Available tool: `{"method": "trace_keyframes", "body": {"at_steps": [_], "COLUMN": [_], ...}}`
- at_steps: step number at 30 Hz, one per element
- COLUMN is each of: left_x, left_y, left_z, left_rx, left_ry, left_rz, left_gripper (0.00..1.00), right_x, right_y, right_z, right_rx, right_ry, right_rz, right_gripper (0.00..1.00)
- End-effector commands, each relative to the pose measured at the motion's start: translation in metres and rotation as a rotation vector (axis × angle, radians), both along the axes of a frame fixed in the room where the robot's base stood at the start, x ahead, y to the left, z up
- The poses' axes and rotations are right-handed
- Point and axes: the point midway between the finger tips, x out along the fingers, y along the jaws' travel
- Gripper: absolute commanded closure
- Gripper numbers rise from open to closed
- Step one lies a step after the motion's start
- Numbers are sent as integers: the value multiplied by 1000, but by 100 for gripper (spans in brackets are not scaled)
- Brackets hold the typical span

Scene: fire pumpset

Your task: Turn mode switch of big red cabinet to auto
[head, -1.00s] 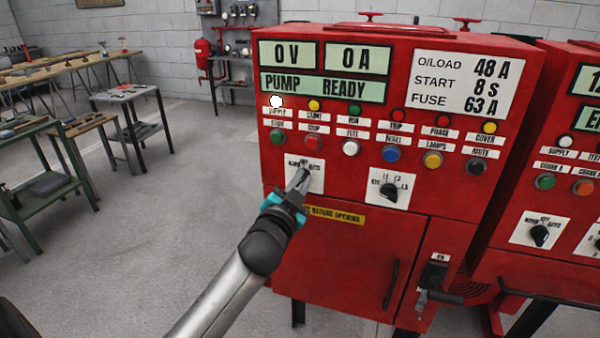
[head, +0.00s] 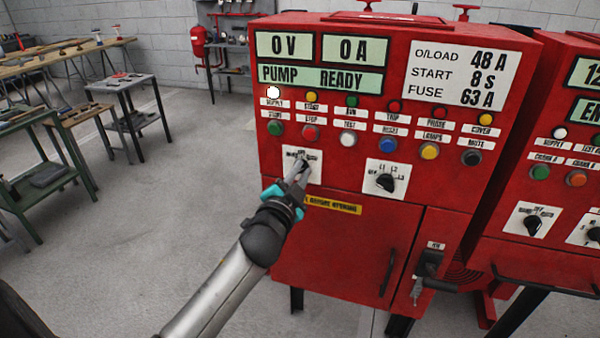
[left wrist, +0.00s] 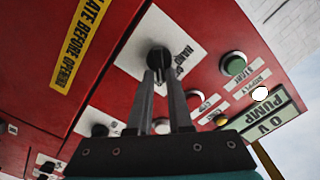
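The big red cabinet (head: 330,235) stands in front of me. Its mode switch is a dark knob on a white plate (head: 316,171), below the red button on the cabinet's left side. In the left wrist view the round dark knob (left wrist: 158,58) shows beside the word HAND on its plate. My left gripper (head: 301,170) is at this knob, and in the left wrist view its two fingertips (left wrist: 159,76) are close together on the knob's grip. The fingers cover the grip, so I cannot tell where it points. My right gripper is not in view.
A second selector knob (head: 386,182) sits to the right on the same panel, under a row of buttons. A lever handle (head: 430,265) sticks out lower right. Another red cabinet (head: 540,180) stands close on the right. Workbenches (head: 120,88) stand at left, with clear floor between.

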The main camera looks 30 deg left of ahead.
Motion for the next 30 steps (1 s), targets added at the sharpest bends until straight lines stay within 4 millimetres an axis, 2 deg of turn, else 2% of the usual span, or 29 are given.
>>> {"method": "trace_keyframes", "body": {"at_steps": [1, 6, 17, 20, 30], "left_x": [0, 0, -6, -16, -71], "left_y": [0, 0, -1, -4, -17], "left_z": [0, 0, 0, 0, -1], "left_rx": [0, -2, -3, -4, -5], "left_ry": [0, 0, -1, 0, 2], "left_rz": [0, 0, 0, 0, 0], "left_gripper": [75, 57, 57, 57, 57], "right_x": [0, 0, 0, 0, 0], "right_y": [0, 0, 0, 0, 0], "right_z": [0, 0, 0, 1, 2], "right_rx": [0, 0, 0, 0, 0], "right_ry": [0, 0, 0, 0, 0], "right_rz": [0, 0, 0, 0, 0], "right_gripper": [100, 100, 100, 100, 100]}}
